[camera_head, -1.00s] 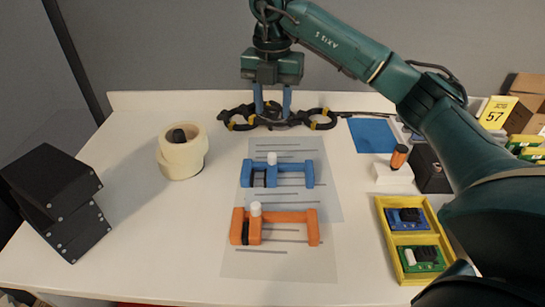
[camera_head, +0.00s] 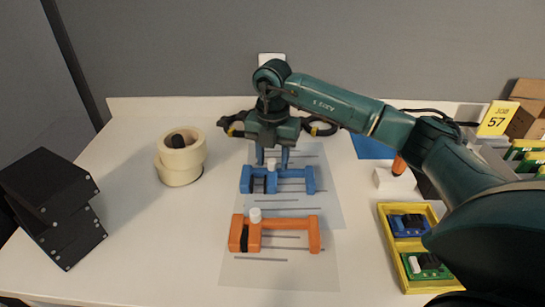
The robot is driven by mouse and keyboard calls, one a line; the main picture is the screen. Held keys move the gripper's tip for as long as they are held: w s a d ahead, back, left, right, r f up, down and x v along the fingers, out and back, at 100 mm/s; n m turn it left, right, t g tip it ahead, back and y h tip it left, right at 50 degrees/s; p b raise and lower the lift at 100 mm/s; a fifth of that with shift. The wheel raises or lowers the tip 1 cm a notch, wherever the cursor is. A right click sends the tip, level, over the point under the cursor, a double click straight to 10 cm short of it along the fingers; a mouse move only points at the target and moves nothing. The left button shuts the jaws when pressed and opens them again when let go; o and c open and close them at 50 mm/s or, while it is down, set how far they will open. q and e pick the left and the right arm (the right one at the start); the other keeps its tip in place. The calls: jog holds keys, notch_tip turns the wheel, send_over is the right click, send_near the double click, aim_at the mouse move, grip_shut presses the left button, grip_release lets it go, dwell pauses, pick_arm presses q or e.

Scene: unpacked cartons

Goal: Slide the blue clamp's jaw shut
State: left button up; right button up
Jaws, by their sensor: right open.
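The blue clamp (camera_head: 307,180) lies on a translucent sheet at the middle of the table. Its sliding jaw, topped by a white knob (camera_head: 271,164), stands near the left end, with a gap between it and the block at the right end. My right gripper (camera_head: 273,158) is open, pointing down over the far side of the blue clamp. Its two blue fingers appear on either side of the white knob; whether they touch it I cannot tell. My left gripper is out of view.
An orange clamp (camera_head: 285,222) with a white knob lies just nearer. A yellow tray (camera_head: 385,243) is at right. Table between tape and clamps is clear.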

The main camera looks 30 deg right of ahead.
jog(key=shift+c, duration=0.2)
grip_shut()
jog(key=shift+a, duration=0.1)
